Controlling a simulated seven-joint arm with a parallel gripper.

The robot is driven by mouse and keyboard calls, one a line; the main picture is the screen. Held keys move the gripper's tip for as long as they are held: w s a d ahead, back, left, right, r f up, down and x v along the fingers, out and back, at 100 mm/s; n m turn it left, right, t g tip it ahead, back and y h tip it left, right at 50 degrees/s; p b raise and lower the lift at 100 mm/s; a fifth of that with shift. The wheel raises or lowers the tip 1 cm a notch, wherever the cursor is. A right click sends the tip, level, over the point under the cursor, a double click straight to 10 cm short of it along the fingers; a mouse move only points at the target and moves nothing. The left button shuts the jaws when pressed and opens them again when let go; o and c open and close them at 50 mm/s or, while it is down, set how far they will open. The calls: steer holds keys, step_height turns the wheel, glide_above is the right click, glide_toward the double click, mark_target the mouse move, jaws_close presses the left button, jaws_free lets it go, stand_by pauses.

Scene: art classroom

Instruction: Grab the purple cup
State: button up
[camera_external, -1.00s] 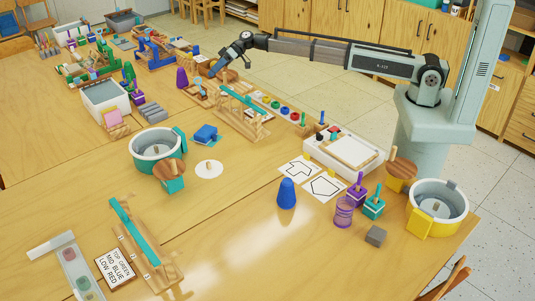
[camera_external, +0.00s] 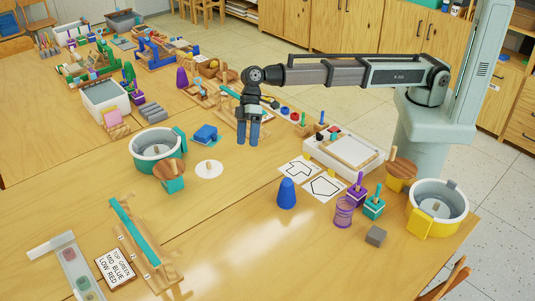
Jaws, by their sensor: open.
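A purple cup (camera_external: 182,77), shaped like a narrow tapered cone with its small end up, stands upright on the table toward the back. My gripper (camera_external: 248,140) points down over the middle of the table, in front of and to the right of the purple cup. Its two fingers are apart with nothing visible between them. A similar blue cup (camera_external: 286,193) stands upright on the table nearer the camera, to the right of my gripper.
A wooden ramp with a teal strip (camera_external: 232,98) stands behind my gripper. A white tray (camera_external: 318,152) is to the right, and a teal-grey round tub (camera_external: 157,148) is to the left. A yellow tub (camera_external: 437,207) stands at the far right. The front middle of the table is clear.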

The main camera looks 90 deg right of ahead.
mark_target(346, 199)
steer(key=s+a+h, duration=0.1)
steer(key=s+a, duration=0.2)
steer(key=s, duration=0.1)
steer(key=s+a+h, duration=0.1)
steer(key=s+a, duration=0.3)
steer(key=s, duration=0.1)
steer(key=s+a+g+h, duration=0.1)
steer(key=s+a, duration=0.3)
steer(key=s, duration=0.1)
steer(key=shift+a+f, duration=0.15)
steer(key=shift+a, duration=0.1)
steer(key=s+a+r+h, duration=0.15)
steer(key=s+a, duration=0.25)
steer(key=s, duration=0.5)
steer(key=s+a+h, duration=0.3)
steer(key=s+a, duration=0.1)
steer(key=s, duration=0.4)
steer(key=shift+t, duration=0.3)
steer(key=f, duration=0.5)
steer(key=s+f, duration=0.1)
steer(key=f, duration=0.2)
steer(key=shift+d+f, duration=0.1)
steer(key=shift+f, duration=0.25)
steer(key=shift+d+f, duration=0.15)
steer(key=shift+f, duration=1.15)
steer(key=shift+d+f, duration=0.15)
steer(key=shift+f, duration=1.15)
steer(key=c, duration=1.1)
